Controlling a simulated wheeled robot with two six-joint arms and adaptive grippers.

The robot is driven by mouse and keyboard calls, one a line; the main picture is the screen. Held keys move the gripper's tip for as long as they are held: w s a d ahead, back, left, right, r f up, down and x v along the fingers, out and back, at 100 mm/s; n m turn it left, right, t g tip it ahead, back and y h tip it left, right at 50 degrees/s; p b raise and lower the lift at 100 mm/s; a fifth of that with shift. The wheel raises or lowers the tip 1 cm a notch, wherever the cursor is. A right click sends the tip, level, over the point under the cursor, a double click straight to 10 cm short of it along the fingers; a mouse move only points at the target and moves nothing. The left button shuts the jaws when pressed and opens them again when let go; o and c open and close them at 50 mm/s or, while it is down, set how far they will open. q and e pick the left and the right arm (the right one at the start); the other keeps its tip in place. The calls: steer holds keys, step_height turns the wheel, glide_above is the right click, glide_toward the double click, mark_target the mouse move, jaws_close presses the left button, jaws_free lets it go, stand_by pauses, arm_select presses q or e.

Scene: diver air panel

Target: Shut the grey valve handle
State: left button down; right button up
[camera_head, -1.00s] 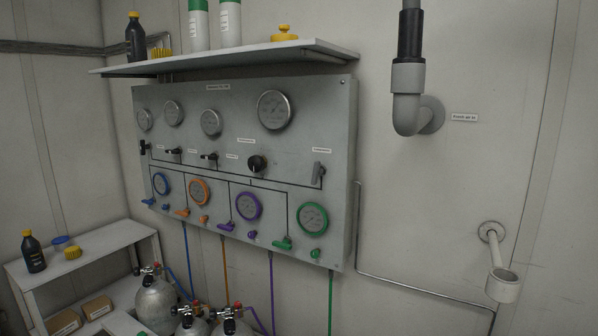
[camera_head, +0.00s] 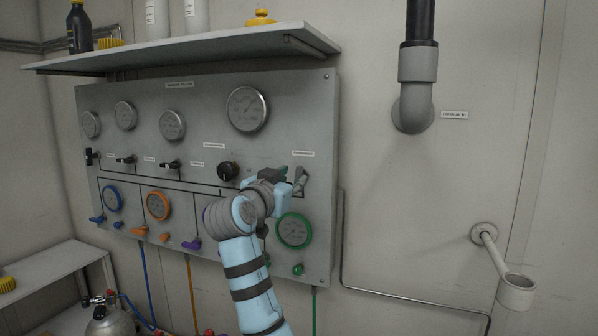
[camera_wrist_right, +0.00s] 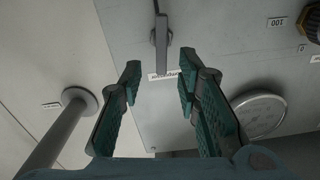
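The grey valve handle (camera_head: 303,177) is at the right side of the grey panel (camera_head: 322,130), under a small white label. In the right wrist view the handle (camera_wrist_right: 161,38) is a slim grey lever, its free end close to the label. My right gripper (camera_head: 291,184) is in front of the panel just left of the handle and partly hides it. In the right wrist view its two teal-padded fingers (camera_wrist_right: 159,82) are apart with nothing between them. The handle's end lies just past the fingertips, roughly in line with the gap; contact is not visible. My left gripper is not in view.
A black knob (camera_head: 228,171) sits left of my right gripper, and a green-rimmed gauge (camera_head: 294,230) below it. A shelf (camera_head: 200,52) overhangs the panel. A grey pipe (camera_head: 414,100) and a wall-mounted cup holder (camera_head: 515,291) are to the right, with bare wall between.

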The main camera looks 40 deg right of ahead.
mark_target(297, 176)
steer(key=p+x, duration=0.1)
steer(key=x, duration=0.5)
steer(key=shift+a, duration=0.1)
jaws_close()
